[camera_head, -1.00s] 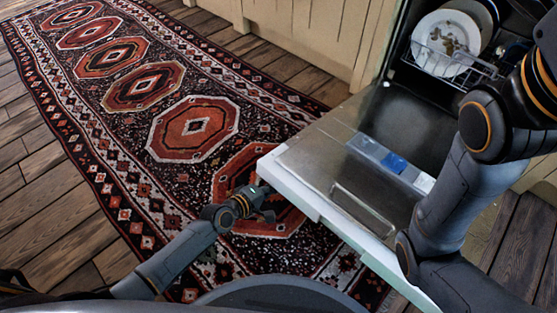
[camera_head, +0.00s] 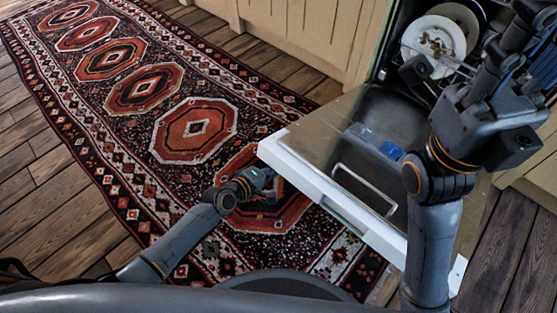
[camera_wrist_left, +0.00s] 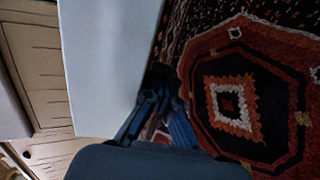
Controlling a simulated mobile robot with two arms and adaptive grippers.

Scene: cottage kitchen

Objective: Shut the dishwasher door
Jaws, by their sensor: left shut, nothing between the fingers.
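The dishwasher door (camera_head: 385,105) is open and folded down, inner side up, with its pale front edge (camera_head: 325,190) toward me. My left gripper (camera_head: 268,178) is shut and empty, low beside the door's left front corner. In the left wrist view its fingers (camera_wrist_left: 163,92) are close to the door's pale edge (camera_wrist_left: 108,60); I cannot tell whether they touch. My right gripper (camera_head: 505,55) is over the right part of the door, in front of the dishwasher opening. Its fingers overlap in the picture, so its opening is unclear.
A plate (camera_head: 434,40) stands in the rack inside the dishwasher. Pale cabinets (camera_head: 300,35) continue to the left. A patterned rug (camera_head: 150,90) covers the wooden floor, with clear room left of the door.

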